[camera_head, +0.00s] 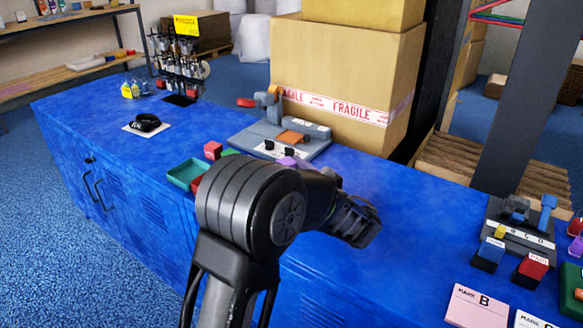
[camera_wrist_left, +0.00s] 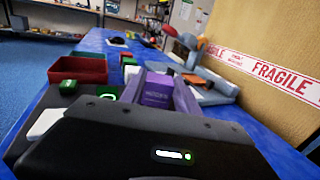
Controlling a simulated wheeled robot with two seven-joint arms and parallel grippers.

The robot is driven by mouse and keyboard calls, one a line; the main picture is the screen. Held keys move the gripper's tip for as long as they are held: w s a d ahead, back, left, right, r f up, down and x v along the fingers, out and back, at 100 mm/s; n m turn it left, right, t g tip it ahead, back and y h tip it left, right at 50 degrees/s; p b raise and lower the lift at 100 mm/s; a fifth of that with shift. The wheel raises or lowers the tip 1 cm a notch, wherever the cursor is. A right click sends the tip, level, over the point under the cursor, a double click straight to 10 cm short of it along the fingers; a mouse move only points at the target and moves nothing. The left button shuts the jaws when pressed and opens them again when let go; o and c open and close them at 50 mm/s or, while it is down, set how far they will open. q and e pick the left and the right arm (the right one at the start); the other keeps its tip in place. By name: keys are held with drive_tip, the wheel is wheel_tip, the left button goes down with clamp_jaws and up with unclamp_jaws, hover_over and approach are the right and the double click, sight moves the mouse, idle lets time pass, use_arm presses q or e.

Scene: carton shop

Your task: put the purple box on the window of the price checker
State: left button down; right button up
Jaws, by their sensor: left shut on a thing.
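The purple box (camera_wrist_left: 158,91) is between the fingers of my left gripper (camera_wrist_left: 160,84) in the left wrist view, with dark print on its near face. The gripper is shut on it. In the head view a small purple patch (camera_head: 290,161) shows past my left arm, in front of a grey station; the arm hides most of that area. The grey station (camera_head: 262,136) carries an orange block (camera_head: 290,137) and two black knobs. I cannot tell for sure which device is the price checker or where its window is. My right gripper is in neither view.
A large carton (camera_head: 340,80) with fragile tape stands behind the station. A green tray (camera_head: 187,174) and a red block (camera_head: 213,150) lie left of my arm. A black ring-shaped thing (camera_head: 146,123) lies farther left. Coloured blocks and a pink card (camera_head: 478,306) are at right.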

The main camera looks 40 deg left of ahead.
use_arm(q)
drive_tip(key=shift+f, duration=0.2)
drive_tip(key=c, duration=0.9)
unclamp_jaws()
drive_tip(key=shift+r, duration=0.15)
drive_tip(key=shift+d+r, duration=0.1)
drive_tip(key=shift+d, duration=0.05)
drive_tip(key=shift+s+d, duration=0.2)
drive_tip(key=shift+d, duration=0.45)
drive_tip(key=p+v, duration=0.3)
drive_tip(key=v, duration=0.6)
drive_tip(key=shift+s+d+r, duration=0.1)
drive_tip(key=shift+s+d, duration=0.1)
drive_tip(key=shift+d, duration=0.15)
drive_tip(key=shift+s+d, duration=0.2)
drive_tip(key=shift+d, duration=0.05)
